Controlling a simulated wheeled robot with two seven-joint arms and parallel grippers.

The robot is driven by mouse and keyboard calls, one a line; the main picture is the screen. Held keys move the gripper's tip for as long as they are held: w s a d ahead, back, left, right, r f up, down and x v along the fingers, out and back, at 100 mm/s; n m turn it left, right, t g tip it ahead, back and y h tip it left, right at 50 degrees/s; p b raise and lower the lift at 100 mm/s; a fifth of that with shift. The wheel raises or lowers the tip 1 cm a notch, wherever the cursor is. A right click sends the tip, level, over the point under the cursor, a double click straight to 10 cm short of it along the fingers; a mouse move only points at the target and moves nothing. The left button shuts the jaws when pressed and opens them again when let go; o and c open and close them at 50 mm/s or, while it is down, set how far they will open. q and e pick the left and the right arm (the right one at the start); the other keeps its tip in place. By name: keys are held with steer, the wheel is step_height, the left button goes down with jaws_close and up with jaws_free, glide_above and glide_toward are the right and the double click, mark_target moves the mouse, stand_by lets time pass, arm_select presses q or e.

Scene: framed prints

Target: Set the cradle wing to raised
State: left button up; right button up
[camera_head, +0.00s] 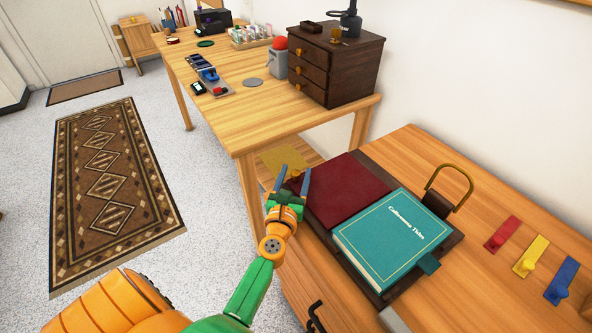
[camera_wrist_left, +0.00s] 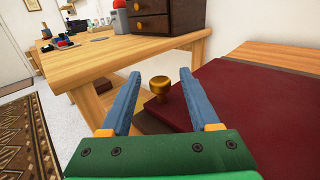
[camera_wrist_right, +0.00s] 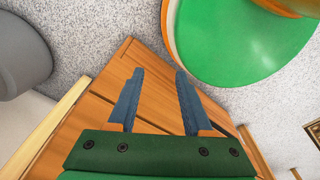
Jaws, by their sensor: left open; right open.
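The book cradle has a dark wooden base (camera_head: 375,293) on the cabinet top. Its dark red wing (camera_head: 345,190) lies roughly flat, left of a teal book (camera_head: 395,238); the wing also shows in the left wrist view (camera_wrist_left: 255,105). A brass knob (camera_wrist_left: 159,88) stands at the wing's outer edge. My left gripper (camera_head: 295,170) is open, its blue fingers reaching toward the knob. In the left wrist view the knob appears between the fingers, with gaps on both sides. My right gripper (camera_wrist_right: 158,74) is open and empty, above wooden boards; the head view does not show it.
A brass arch (camera_head: 450,187) stands behind the book. Red (camera_head: 502,235), yellow (camera_head: 530,256) and blue (camera_head: 561,280) tabs lie on the right. A wooden table (camera_head: 275,118) with a dark drawer chest (camera_head: 335,65) stands just beyond the wing. A patterned rug (camera_head: 112,190) lies on the floor.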

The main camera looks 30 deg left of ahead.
arm_select(q)
steer(key=shift+w+a+f, duration=0.15)
steer(key=shift+w+a, duration=0.05)
steer(key=shift+w, duration=0.3)
steer(key=shift+s, duration=0.15)
jaws_close()
stand_by(0.9)
